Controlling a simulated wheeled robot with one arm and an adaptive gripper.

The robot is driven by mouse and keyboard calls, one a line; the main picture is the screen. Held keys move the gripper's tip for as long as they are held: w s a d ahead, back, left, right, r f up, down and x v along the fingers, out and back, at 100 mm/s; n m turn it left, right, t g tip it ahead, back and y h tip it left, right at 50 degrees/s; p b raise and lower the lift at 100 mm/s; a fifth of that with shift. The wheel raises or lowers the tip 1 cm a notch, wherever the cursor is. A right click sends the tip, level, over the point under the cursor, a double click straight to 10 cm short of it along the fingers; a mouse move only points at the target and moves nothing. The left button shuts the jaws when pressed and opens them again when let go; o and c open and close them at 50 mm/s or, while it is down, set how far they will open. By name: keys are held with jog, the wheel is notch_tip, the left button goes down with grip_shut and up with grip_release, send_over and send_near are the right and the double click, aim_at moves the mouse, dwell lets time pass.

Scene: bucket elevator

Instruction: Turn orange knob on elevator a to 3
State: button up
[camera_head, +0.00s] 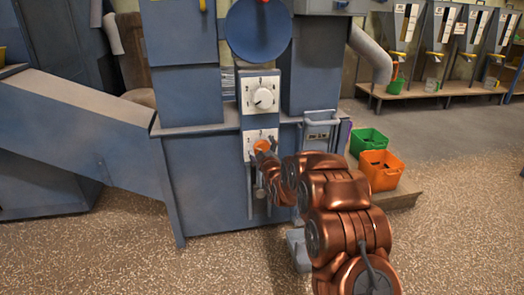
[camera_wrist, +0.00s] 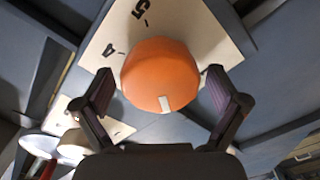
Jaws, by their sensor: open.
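The orange knob (camera_head: 261,145) sits on a white numbered plate (camera_head: 250,155) on the front of the blue machine. In the wrist view the orange knob (camera_wrist: 160,72) is large and central, with a pale pointer mark near its lower edge. The white plate (camera_wrist: 190,22) behind it shows tilted digits that look like 5 and 4; other digits are hidden. My gripper (camera_wrist: 159,80) is open, with one dark finger on each side of the knob; contact cannot be told. In the head view my gripper (camera_head: 265,162) is at the knob, partly hidden by my arm.
A white knob (camera_head: 263,98) on its own numbered plate is just above. A grey bucket-like part (camera_head: 319,128) is to the right. Green (camera_head: 368,141) and orange (camera_head: 380,170) bins stand farther right. Speckled floor (camera_head: 110,255) in front is clear.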

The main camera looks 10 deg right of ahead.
jog(key=c, duration=1.1)
jog(key=shift+c, duration=0.2)
jog(key=shift+r+m+p, duration=0.1)
jog(key=shift+m+p, duration=0.2)
jog(key=shift+p, duration=0.15)
jog(key=shift+r+m+p, duration=0.1)
jog(key=shift+m+p, duration=0.4)
jog(key=shift+p, duration=0.25)
jog(key=m+p, duration=0.3)
jog(key=p, duration=0.1)
jog(key=shift+d, duration=0.1)
jog(key=m+p, duration=0.2)
jog(key=m, duration=0.1)
jog(key=shift+m, duration=0.4)
jog(key=shift+f+m+p, duration=0.2)
jog(key=shift+m+p, duration=0.45)
jog(key=shift+m, duration=0.85)
